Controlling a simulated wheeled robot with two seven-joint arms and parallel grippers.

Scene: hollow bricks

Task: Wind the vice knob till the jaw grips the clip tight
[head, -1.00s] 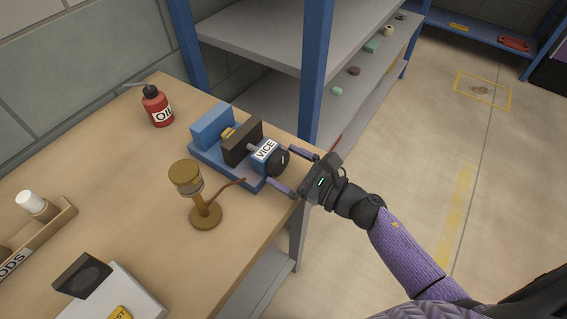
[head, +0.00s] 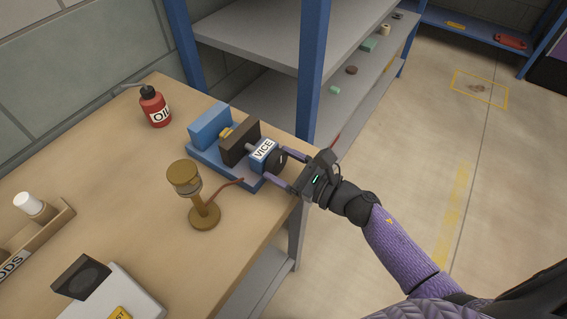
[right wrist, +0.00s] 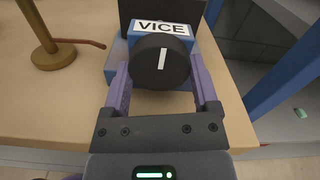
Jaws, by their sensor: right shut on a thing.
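The blue vice (head: 225,165), with a VICE label, sits at the bench's right edge. Its round black knob (head: 281,160) faces my right arm; in the right wrist view the knob (right wrist: 160,65) shows an upright white mark. A small yellow clip (head: 227,133) lies between the blue fixed jaw (head: 210,124) and the dark brown moving jaw (head: 239,143). The moving jaw hides part of the clip, and I cannot tell whether it touches. My right gripper (head: 279,165) is shut on the knob, one finger on each side. My left gripper is out of view.
A brass stand (head: 204,214) with a thin reddish rod stands close in front of the vice. A red oil can (head: 154,108) stands behind left. A wooden tray (head: 45,233) and a white box (head: 110,295) lie left. A blue shelf post (head: 312,80) rises behind the vice.

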